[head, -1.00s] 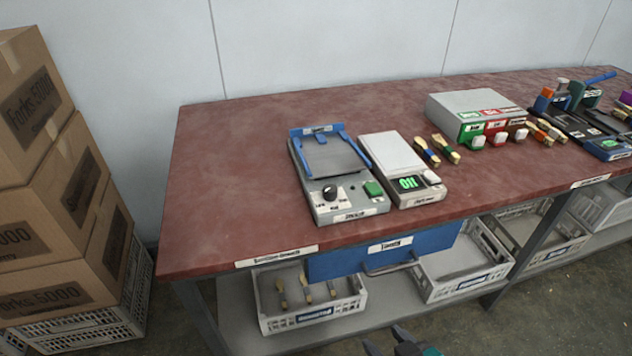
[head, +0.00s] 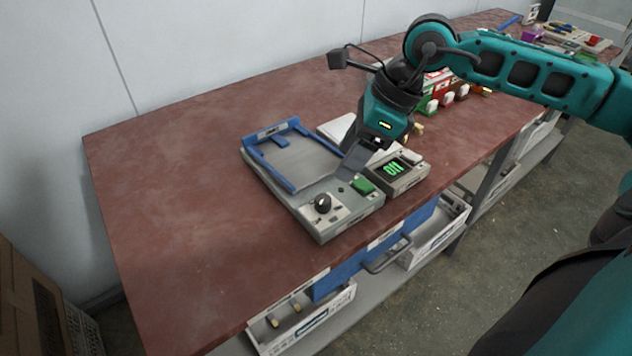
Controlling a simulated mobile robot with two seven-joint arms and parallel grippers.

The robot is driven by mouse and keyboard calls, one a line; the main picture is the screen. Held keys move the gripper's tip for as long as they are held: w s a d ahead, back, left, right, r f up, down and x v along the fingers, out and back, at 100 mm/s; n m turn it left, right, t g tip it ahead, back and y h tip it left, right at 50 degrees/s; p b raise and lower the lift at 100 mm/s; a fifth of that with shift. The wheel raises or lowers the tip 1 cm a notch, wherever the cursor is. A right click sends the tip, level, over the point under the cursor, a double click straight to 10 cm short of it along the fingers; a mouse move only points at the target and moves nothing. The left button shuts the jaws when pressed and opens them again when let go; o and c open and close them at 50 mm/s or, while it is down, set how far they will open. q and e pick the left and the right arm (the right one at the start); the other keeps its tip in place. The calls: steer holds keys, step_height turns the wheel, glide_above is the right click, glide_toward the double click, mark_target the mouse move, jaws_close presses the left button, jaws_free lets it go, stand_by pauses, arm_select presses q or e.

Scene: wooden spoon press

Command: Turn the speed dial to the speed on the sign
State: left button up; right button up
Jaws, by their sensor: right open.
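The speed dial (head: 322,203) is a black knob on a pale label at the front left of a grey machine (head: 322,228) with a blue-edged tray. Its scale marks are too small to read. A green button (head: 363,185) sits to the dial's right. My right gripper (head: 346,172) is open and empty. It points down over the machine, above and to the right of the dial, apart from the dial. My left gripper is out of view. I see no sign with a readable speed.
A scale (head: 408,178) with a green lit display stands right of the machine, partly behind my gripper. Coloured boxes (head: 440,92) stand further back, partly hidden by my arm. A blue drawer (head: 345,272) hangs under the red-brown tabletop (head: 170,220). The table left of the machine is clear.

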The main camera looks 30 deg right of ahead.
mark_target(324, 198)
steer(key=shift+h, duration=0.4)
steer(key=x, duration=0.4)
steer(key=d+x, duration=0.1)
steer(key=x, duration=0.7)
steer(key=shift+w+d+f, duration=0.2)
steer(key=shift+f, duration=0.05)
steer(key=c, duration=1)
